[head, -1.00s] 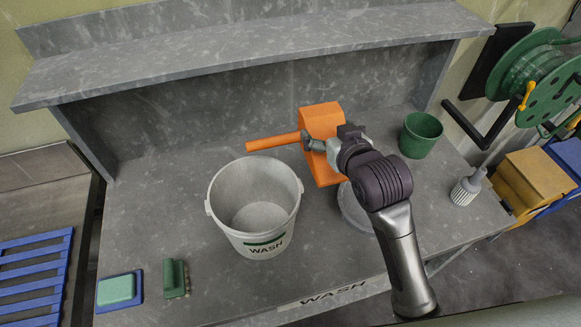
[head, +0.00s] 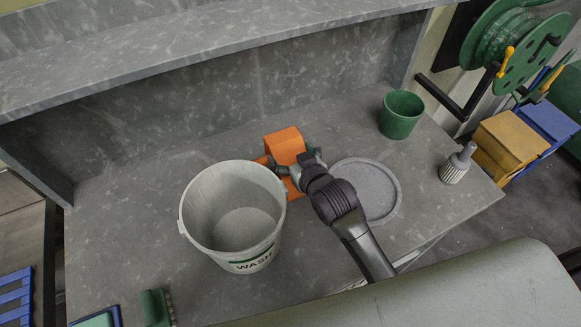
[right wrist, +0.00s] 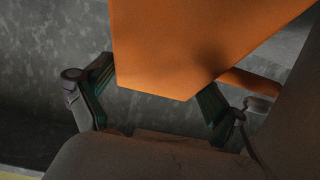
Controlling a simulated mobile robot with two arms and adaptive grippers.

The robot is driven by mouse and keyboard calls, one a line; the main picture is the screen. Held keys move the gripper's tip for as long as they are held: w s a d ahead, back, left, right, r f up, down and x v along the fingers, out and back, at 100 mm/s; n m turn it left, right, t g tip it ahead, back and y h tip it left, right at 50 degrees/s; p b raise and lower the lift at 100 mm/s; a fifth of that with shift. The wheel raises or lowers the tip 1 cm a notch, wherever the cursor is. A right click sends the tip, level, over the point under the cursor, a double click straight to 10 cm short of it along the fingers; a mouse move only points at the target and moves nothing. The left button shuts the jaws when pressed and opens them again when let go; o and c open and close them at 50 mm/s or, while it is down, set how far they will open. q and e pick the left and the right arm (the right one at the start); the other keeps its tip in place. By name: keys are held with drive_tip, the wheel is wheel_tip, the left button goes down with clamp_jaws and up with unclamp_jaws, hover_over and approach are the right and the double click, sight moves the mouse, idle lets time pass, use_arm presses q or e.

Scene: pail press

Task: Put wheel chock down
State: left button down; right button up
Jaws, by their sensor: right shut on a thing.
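The orange wheel chock (head: 284,146) is at the back right of the white WASH pail on the grey bench, and the pail hides part of it. My right gripper (head: 290,170) is shut on the chock. In the right wrist view the chock (right wrist: 190,45) fills the space between the two green-padded fingers (right wrist: 157,92). I cannot tell whether the chock's underside touches the bench top. My left gripper is not in view.
The white pail (head: 232,258) stands close left of my gripper. A green brush (head: 156,307) lies at front left. A shelf (head: 200,65) overhangs the back.

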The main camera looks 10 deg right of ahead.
drive_tip(key=shift+w+f, duration=0.1)
drive_tip(key=shift+f, duration=2.8)
drive_tip(key=shift+f, duration=0.1)
drive_tip(key=o, duration=1.5)
drive_tip(key=shift+f, duration=0.15)
drive_tip(key=shift+c, duration=0.2)
